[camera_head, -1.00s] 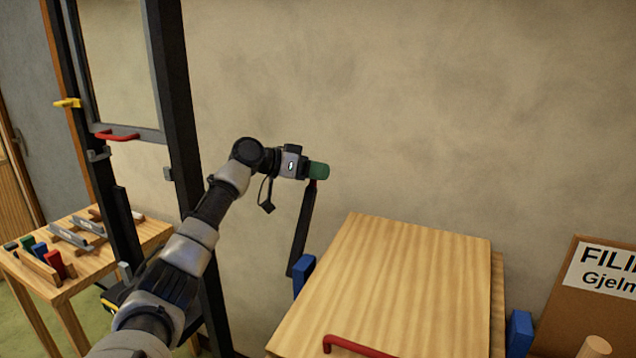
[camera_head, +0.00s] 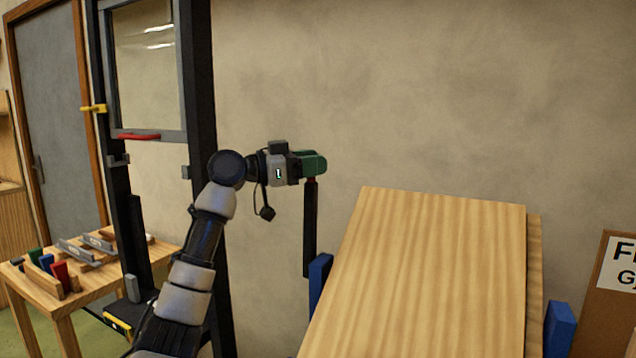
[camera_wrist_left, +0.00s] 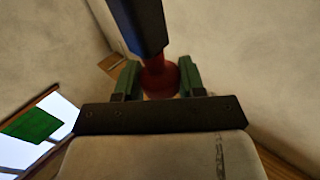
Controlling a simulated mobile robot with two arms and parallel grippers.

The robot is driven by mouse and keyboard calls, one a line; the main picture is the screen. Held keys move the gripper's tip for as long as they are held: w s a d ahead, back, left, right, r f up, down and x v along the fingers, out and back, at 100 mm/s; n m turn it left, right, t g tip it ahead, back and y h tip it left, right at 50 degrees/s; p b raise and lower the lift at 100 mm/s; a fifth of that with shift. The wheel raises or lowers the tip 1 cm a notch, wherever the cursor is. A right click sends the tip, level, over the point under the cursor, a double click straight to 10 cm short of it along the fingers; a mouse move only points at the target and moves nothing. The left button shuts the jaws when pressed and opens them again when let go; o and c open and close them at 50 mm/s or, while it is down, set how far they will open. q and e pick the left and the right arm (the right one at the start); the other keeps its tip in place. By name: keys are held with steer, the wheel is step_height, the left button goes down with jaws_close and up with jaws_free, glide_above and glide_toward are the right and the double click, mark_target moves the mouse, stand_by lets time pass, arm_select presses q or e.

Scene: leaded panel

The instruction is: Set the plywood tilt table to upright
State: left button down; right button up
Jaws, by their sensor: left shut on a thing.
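The plywood tilt table (camera_head: 430,270) is at the lower right in the head view, its pale board sloping, with the far edge high. A dark lever (camera_head: 309,235) stands nearly upright at its left side. My left gripper (camera_head: 314,163) has green fingers and is shut at the lever's top end. In the left wrist view, a red knob (camera_wrist_left: 160,80) sits between the green fingers of my left gripper (camera_wrist_left: 158,82), with the dark lever (camera_wrist_left: 142,25) running away from it. The knob is mostly hidden in the head view. My right gripper is out of view.
Blue blocks (camera_head: 319,283) (camera_head: 559,328) flank the board. A tall dark frame (camera_head: 199,120) with a glass pane and red handle (camera_head: 139,136) stands left. A small wooden table (camera_head: 88,285) holds tools. A brown signboard (camera_head: 608,295) is at right. Bare wall lies behind.

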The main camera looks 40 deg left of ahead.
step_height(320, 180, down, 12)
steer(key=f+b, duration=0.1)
steer(key=b, duration=1)
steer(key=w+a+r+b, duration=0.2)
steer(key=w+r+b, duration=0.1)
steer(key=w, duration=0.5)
arm_select(q)
steer(key=s+d+f+m+t+h+b, duration=0.1)
steer(key=s+d+f+m+h+b, duration=0.1)
steer(key=s+m, duration=0.3)
steer(key=s+d+f+m+t+h+b, duration=0.1)
steer(key=s+d+f+m+h+b, duration=0.2)
steer(key=s, duration=0.7)
steer(key=shift+s+f+m+h+b, duration=0.45)
steer(key=shift+m+h+b, duration=0.45)
steer(key=shift+b, duration=0.25)
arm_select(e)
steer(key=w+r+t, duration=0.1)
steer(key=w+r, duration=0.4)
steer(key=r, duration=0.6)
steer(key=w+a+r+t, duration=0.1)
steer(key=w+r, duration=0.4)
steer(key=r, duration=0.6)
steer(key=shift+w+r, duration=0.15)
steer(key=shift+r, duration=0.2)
